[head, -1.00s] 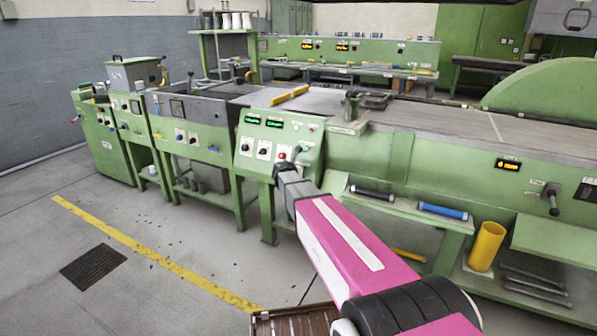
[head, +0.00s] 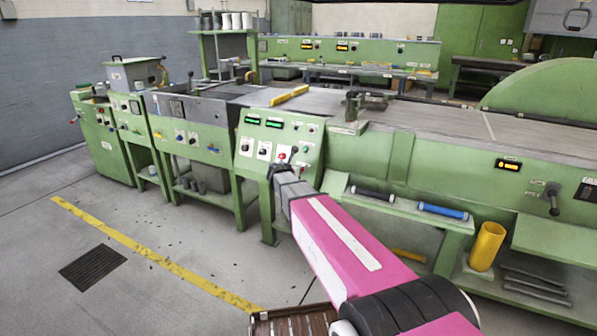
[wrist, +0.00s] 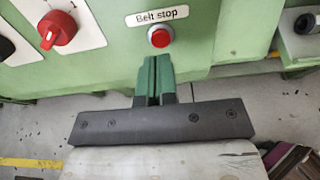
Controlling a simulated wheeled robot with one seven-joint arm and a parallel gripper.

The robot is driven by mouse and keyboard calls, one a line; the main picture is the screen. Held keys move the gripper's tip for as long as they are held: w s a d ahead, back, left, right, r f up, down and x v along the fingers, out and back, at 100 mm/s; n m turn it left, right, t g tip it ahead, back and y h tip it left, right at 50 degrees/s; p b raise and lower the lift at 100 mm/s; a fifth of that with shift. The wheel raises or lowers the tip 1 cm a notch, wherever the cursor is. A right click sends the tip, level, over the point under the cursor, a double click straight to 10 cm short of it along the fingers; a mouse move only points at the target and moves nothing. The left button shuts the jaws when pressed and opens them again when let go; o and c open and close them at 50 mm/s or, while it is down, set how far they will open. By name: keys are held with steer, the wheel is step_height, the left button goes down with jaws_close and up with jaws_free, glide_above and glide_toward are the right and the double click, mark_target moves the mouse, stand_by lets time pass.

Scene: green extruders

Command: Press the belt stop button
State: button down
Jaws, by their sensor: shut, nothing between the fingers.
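The button is fully visible; the remaining gap in depth is hard to judge. In the head view my arm reaches to the front of the green control panel (head: 252,131), and the button cannot be told apart there.
A red rotary knob (wrist: 57,28) on a white plate is left of the button. A dark cylinder end (wrist: 305,22) shows at the right edge of the wrist view. Blue (head: 442,211) and black (head: 372,193) rollers lie on a shelf right of my arm.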

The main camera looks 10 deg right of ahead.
steer(key=v, duration=0.9)
steer(key=shift+s, duration=0.1)
steer(key=s+d+f+m+g+y, duration=0.3)
steer(key=s+f+m, duration=0.5)
steer(key=s+m, duration=0.5)
steer(key=s+d+f+m+g+y, duration=0.3)
steer(key=s+f+m+g+y, duration=0.2)
steer(key=s+m, duration=0.9)
steer(key=shift+d+f+m+g, duration=0.2)
steer(key=shift+f+m+g, duration=0.7)
steer(key=shift+f+g, duration=0.7)
steer(key=shift+s+f, duration=0.1)
steer(key=shift+s, duration=0.05)
